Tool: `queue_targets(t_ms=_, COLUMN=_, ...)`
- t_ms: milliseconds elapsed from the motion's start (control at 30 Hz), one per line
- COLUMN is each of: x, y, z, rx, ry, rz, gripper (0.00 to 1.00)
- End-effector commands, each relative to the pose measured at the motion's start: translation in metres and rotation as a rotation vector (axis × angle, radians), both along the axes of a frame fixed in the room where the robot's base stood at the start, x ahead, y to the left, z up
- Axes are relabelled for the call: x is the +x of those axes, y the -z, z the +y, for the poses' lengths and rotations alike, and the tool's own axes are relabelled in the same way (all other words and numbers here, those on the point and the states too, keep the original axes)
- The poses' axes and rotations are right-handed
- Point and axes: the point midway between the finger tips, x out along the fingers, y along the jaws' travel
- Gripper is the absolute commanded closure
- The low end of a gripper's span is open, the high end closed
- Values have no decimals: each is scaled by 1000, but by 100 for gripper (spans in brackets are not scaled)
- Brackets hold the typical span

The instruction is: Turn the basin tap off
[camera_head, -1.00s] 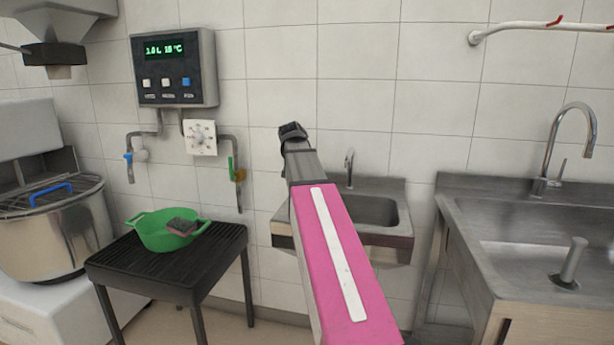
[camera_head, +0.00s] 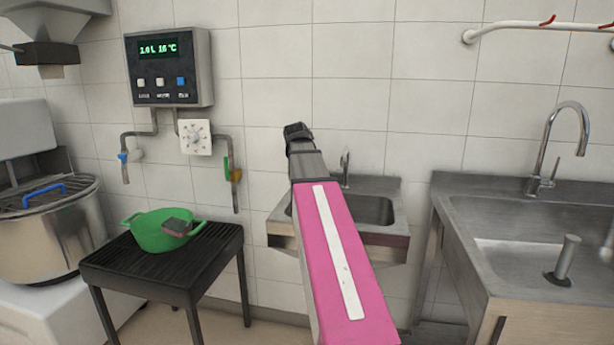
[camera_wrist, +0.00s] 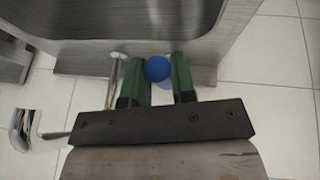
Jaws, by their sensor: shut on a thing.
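The small steel hand basin (camera_head: 385,240) hangs on the tiled wall, with its thin tap (camera_head: 345,168) at the back, partly beside my pink arm. In the wrist view the green fingers of my gripper (camera_wrist: 158,61) are closed on a round blue knob (camera_wrist: 157,69). How the knob is attached is hidden. A thin chrome rod (camera_wrist: 116,70) stands just left of the fingers, and the steel basin side (camera_wrist: 215,45) is beyond them. My gripper is hidden in the head view. I cannot tell whether water is running.
A larger sink (camera_head: 460,210) with a tall curved tap (camera_head: 550,150) stands to the right. A black slatted stand (camera_head: 105,265) at left holds a green colander (camera_head: 150,232). A water meter panel (camera_head: 168,65) and pipes are on the wall.

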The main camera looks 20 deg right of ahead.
Motion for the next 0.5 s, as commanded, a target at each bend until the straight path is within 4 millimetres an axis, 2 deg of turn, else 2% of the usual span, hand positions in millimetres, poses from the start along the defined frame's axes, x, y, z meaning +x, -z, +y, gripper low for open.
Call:
queue_targets(t_ms=100, x=-1, y=0, z=-1, rx=-5, ry=-3, rz=3, gripper=100)
queue_targets(t_ms=133, x=-1, y=0, z=-1, rx=-5, ry=-2, rz=2, gripper=66)
queue_targets(t_ms=167, x=-1, y=0, z=-1, rx=-5, ry=-2, rz=2, gripper=56)
queue_targets(t_ms=200, x=-1, y=0, z=-1, rx=-4, ry=-2, rz=3, gripper=51)
queue_targets(t_ms=500, x=-1, y=-1, z=0, rx=-3, ry=-1, rz=1, gripper=51)
